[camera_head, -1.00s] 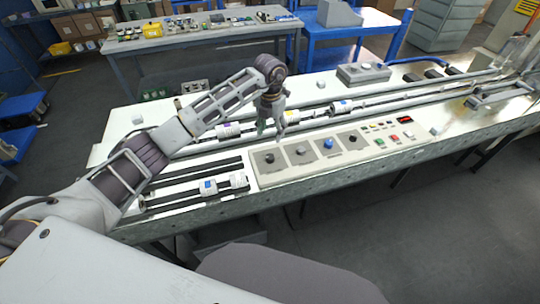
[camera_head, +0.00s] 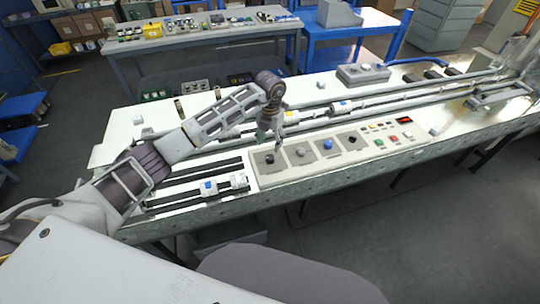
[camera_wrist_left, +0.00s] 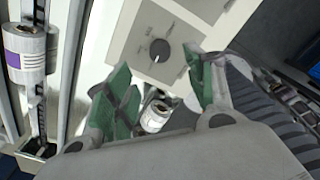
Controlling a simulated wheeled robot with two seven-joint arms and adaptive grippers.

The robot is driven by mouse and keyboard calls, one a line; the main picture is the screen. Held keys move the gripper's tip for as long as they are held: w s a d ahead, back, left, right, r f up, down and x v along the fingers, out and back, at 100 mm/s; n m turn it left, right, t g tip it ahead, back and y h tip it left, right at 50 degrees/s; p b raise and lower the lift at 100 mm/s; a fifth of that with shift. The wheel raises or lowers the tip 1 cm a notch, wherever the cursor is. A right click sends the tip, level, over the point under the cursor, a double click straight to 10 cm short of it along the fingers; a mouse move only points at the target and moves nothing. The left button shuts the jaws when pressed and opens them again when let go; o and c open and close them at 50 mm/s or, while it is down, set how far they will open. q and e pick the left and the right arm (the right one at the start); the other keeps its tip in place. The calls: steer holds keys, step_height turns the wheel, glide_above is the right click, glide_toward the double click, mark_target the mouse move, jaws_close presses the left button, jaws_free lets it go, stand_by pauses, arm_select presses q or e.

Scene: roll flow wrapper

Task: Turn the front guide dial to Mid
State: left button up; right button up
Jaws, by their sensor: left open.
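A light control panel (camera_head: 285,174) sits along the front of the machine with a row of dials. The leftmost dial, a black knob (camera_head: 269,158) on a grey square plate, is nearest my left gripper (camera_head: 268,139). My left gripper is open and empty, pointing down above and behind the panel's left end. In the left wrist view, a dark round dial (camera_wrist_left: 160,50) with small unreadable labels shows beyond the gap between the open green fingertips (camera_wrist_left: 158,68). The fingers look apart from the dial. I cannot read which dial is the front guide. My right gripper is out of view.
A grey dial (camera_head: 301,152), a blue dial (camera_head: 328,144) and another black dial (camera_head: 352,139) lie to the right, then buttons and a red display (camera_head: 404,121). Rails with white rollers (camera_head: 341,106) run behind the panel. A roller pair (camera_head: 208,187) lies to its left.

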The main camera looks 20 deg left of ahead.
mark_target(270, 157)
arm_select(q)
steer(key=shift+f+p, duration=0.6)
steer(key=shift+f, duration=3.95)
steer(key=shift+c, duration=0.2)
steer(key=c, duration=1)
